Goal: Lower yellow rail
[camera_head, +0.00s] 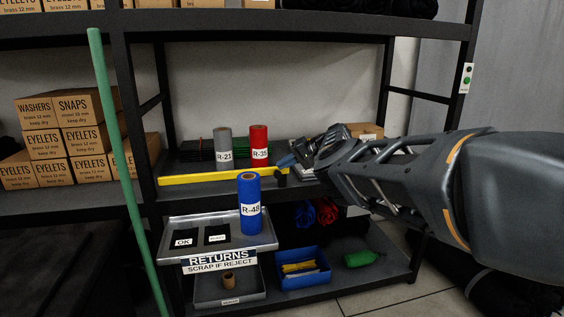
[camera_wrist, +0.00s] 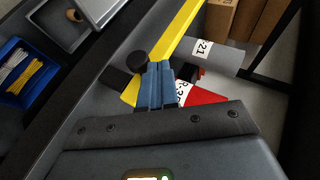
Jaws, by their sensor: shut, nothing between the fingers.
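The yellow rail (camera_head: 208,177) runs nearly level along the front edge of the middle shelf, in front of the grey roll R-21 (camera_head: 223,146) and the red roll R-35 (camera_head: 259,146). A dark knob (camera_head: 281,178) is at its right end. In the wrist view the rail (camera_wrist: 178,32) passes behind my fingers, with the round black knob (camera_wrist: 137,62) beside them. My gripper (camera_head: 285,161) has blue fingers, shut and empty, close to the rail's right end. It also shows in the wrist view (camera_wrist: 155,68). I cannot tell whether the fingers touch the rail.
Below, a metal tray (camera_head: 177,225) holds the blue roll R-48 (camera_head: 249,205) upright. A returns bin (camera_head: 205,293), a blue bin (camera_head: 304,281) and a green item (camera_head: 361,258) are lower. A green pole (camera_head: 119,157) stands left. A shelf post rises at right.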

